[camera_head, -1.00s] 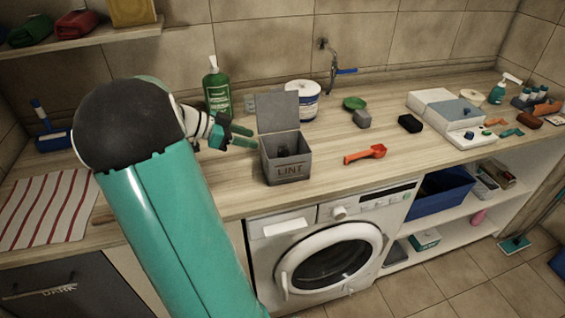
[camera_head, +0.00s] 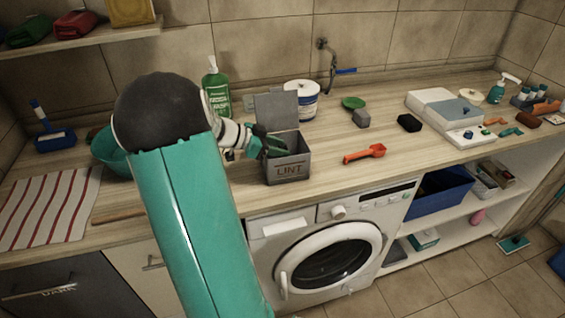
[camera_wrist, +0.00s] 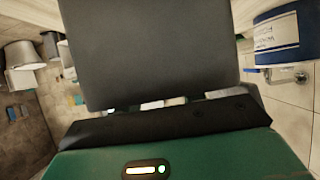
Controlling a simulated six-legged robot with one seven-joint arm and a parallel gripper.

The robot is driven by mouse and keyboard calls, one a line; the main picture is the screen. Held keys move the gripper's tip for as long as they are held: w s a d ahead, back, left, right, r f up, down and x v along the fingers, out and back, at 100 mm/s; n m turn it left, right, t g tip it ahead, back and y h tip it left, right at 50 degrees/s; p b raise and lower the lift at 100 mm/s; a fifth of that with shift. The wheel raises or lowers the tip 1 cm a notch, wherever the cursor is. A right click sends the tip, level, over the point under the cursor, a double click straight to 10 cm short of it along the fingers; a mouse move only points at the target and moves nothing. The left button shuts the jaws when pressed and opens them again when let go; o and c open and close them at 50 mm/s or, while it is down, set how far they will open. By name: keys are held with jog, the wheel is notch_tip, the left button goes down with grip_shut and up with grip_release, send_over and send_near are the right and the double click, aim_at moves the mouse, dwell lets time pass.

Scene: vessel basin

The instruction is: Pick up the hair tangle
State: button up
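I cannot make out a hair tangle in either view. The grey box marked LINT (camera_head: 289,170) stands on the wooden counter with its lid (camera_head: 277,110) raised. My gripper (camera_head: 277,146) is at the top of this box, in front of the lid, with its green fingertips over or just inside the opening. The fingers look apart, and nothing shows between them. The inside of the box is mostly hidden. In the wrist view the grey lid (camera_wrist: 150,50) fills the middle, above the green gripper body; the fingertips do not show there.
A green bottle (camera_head: 216,88) and a white tub (camera_head: 302,100) stand behind the box. A red scoop (camera_head: 366,154) lies to its right. A teal bowl (camera_head: 112,155) is partly hidden behind my arm. A striped cloth (camera_head: 48,208) lies at left. The washing machine (camera_head: 335,250) is below the counter.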

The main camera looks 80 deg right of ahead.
grip_shut()
dwell(0.3)
